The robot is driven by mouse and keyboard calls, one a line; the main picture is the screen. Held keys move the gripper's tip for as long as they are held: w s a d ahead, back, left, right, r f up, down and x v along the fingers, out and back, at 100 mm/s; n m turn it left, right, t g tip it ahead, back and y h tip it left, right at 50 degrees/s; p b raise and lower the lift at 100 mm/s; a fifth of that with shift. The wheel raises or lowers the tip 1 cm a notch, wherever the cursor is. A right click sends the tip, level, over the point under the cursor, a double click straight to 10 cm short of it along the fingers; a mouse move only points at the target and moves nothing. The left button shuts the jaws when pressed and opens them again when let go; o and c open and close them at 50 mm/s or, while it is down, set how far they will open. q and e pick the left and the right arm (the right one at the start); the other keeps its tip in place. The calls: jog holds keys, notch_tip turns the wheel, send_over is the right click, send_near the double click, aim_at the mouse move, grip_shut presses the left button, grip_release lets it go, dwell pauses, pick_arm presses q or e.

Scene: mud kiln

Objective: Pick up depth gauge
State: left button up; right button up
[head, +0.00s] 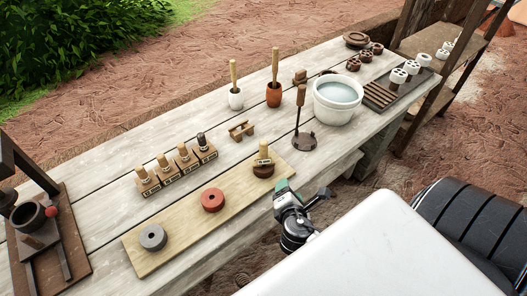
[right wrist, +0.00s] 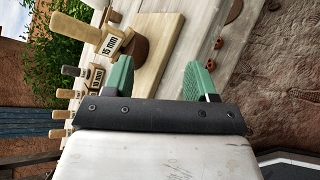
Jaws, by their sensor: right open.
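A depth gauge (head: 263,152) with a light wooden handle and a labelled block stands at a dark brown round piece (head: 262,170) on the pale board. In the right wrist view the gauge (right wrist: 112,42) shows at upper left, its label reading 15 mm. Several similar gauges (head: 183,154) stand in a row on labelled blocks further left. My right gripper (head: 291,193), with green fingers, is at the table's near edge, to the right of and nearer than the gauge. Its fingers (right wrist: 158,80) are apart with nothing between them. My left gripper is not in view.
The pale board (head: 185,228) also holds a red ring (head: 213,199) and a grey ring (head: 153,237). A dark upright stand (head: 304,140) and a white water bucket (head: 336,112) are beyond to the right. A small wooden rest (head: 242,130) is behind the board.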

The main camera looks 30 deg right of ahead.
aim_at(265, 150)
jog(key=w+r+n+t+p, duration=0.1)
jog(key=w+r+n+t, duration=0.1)
jog(key=w+n, duration=0.2)
jog(key=w+r+n+t+y+p, duration=0.1)
jog(key=w+r+n+t, duration=0.1)
jog(key=w+n, duration=0.3)
jog(key=w+d+r+n+t+y+p, duration=0.1)
jog(key=w+r+n+t, duration=0.1)
jog(key=w+n, duration=0.2)
jog(key=shift+w+r+n+p, duration=0.2)
jog(key=shift+w+n+p, duration=0.2)
jog(key=shift+w, duration=0.45)
jog(key=shift+w+d+f, duration=0.1)
jog(key=shift+w, duration=0.3)
jog(key=shift+s, duration=0.1)
jog(key=shift+c, duration=1.2)
grip_shut()
